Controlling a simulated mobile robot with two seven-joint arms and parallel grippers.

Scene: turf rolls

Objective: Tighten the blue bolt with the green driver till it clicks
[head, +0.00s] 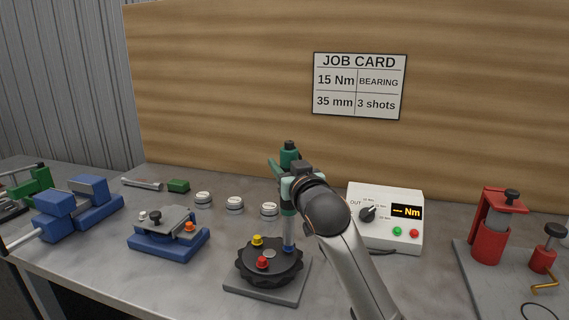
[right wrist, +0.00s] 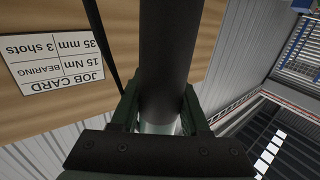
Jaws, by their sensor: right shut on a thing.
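The green driver (head: 290,149) stands upright in the head view. Its grey shaft (head: 289,231) points down at the blue bolt (head: 288,249) on the dark round hub (head: 252,275); the tip seems to meet the bolt, but I cannot tell whether it is seated. My right gripper (head: 288,187) is shut on the driver. In the right wrist view, a dark cylinder of the driver (right wrist: 170,55) runs between the jaws (right wrist: 160,112). The hub also carries a yellow bolt (head: 257,240) and a red bolt (head: 262,262). My left gripper is not in view.
A controller box (head: 385,235) shows "-- Nm", with its knob by OUT. The job card (head: 360,86) reads 15 Nm, bearing, 35 mm, 3 shots. A blue fixture (head: 168,246) and a blue vise (head: 75,207) stand left, a red press (head: 490,235) right. Round silver pieces (head: 235,205) lie behind.

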